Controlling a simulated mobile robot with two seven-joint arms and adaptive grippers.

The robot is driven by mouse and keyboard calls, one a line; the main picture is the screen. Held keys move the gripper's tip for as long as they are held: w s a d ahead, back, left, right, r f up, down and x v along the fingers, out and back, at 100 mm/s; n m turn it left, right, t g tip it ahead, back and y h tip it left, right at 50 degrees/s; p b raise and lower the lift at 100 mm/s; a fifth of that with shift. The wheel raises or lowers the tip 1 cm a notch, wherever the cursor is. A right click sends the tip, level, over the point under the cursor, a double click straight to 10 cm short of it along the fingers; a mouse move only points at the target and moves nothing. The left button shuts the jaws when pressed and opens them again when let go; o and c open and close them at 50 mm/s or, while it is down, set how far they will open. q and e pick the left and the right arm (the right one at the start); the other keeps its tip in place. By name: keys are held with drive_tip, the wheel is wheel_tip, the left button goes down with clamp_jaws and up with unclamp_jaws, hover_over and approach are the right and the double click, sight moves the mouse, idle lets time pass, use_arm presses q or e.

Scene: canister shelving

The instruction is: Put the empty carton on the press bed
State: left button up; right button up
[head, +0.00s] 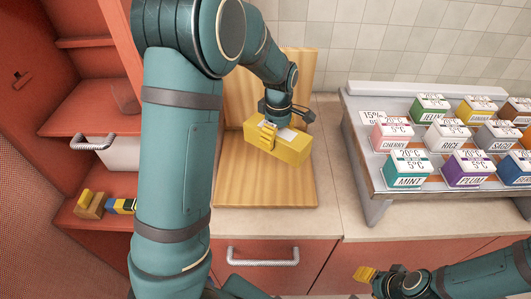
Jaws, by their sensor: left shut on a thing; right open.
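A yellow carton (290,147) with a pale patch on its top is over the wooden board (290,195) on the counter. My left gripper (268,134) comes down from above and is shut on the carton. I cannot tell whether the carton touches the board, or whether it is empty. The board has an upright wooden back panel (301,75); nothing else in view looks like a press bed. My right gripper (366,274) is open and empty, low in front of the counter.
A grey stepped rack (375,188) at right holds several labelled boxes, including MINT (407,170) and PLUM (468,170). A red cabinet (100,105) with open shelves stands at left, with small coloured blocks (120,206) low down. A drawer handle (262,257) sits below the counter.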

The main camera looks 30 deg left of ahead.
sight(265, 160)
use_arm(q)
drive_tip(key=a+n, duration=0.1)
drive_tip(key=r+n+p, duration=0.1)
drive_tip(key=n, duration=0.1)
drive_tip(key=a+n+p, duration=0.1)
drive_tip(key=n, duration=0.1)
drive_tip(key=shift+a+r, duration=0.35)
drive_tip(key=shift+s+a+r+n+p, duration=0.15)
drive_tip(key=shift+a+n+p, duration=0.35)
drive_tip(key=shift+n, duration=0.6)
wheel_tip(265, 160, down, 10)
drive_tip(key=shift+r, duration=0.2)
drive_tip(key=shift+f, duration=0.3)
drive_tip(key=o, duration=0.9)
